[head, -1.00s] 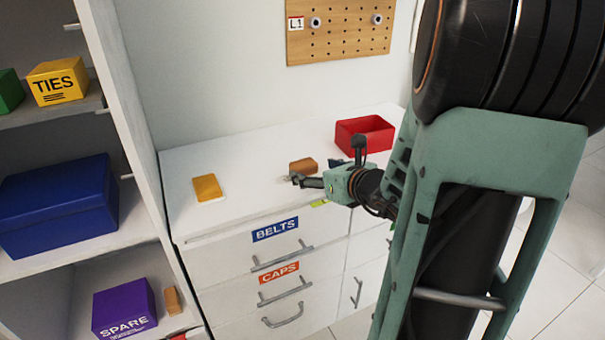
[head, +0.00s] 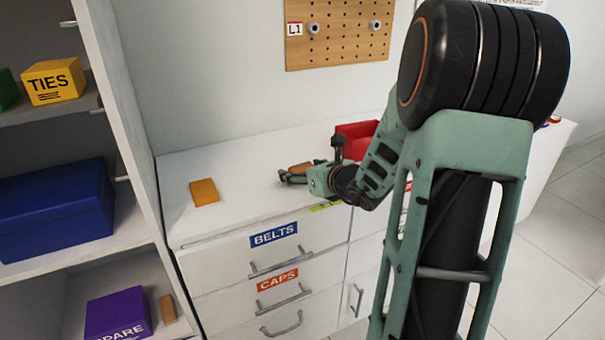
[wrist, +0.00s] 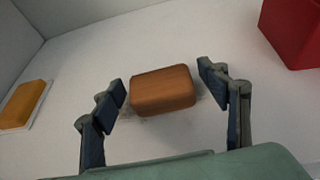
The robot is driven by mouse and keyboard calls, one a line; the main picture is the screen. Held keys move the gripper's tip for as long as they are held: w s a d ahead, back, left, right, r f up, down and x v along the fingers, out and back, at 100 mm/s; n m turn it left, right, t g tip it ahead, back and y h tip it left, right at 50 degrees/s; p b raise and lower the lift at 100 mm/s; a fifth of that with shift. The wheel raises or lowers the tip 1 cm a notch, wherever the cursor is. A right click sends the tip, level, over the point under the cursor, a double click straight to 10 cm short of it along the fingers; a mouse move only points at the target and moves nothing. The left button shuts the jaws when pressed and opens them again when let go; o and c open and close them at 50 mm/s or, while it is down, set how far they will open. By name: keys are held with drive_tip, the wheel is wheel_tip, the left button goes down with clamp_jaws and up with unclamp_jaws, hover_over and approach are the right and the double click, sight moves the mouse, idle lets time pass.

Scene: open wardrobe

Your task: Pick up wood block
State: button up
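The wood block (wrist: 162,90) is a brown block with rounded edges on the white dresser top. In the wrist view it lies between and slightly beyond the two open fingers of my gripper (wrist: 166,92), with gaps on both sides. In the head view the block (head: 301,168) is partly hidden behind my gripper (head: 284,178), which is low over the dresser top near its front edge.
A yellow-orange block (head: 204,192) lies on the dresser top (head: 240,185) to the left. A red open box (head: 357,140) stands to the right, partly behind my arm. The open shelving (head: 128,150) rises at the left, and a pegboard (head: 340,30) hangs behind.

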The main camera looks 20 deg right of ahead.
drive_tip(key=c, duration=1)
drive_tip(key=shift+r, duration=0.15)
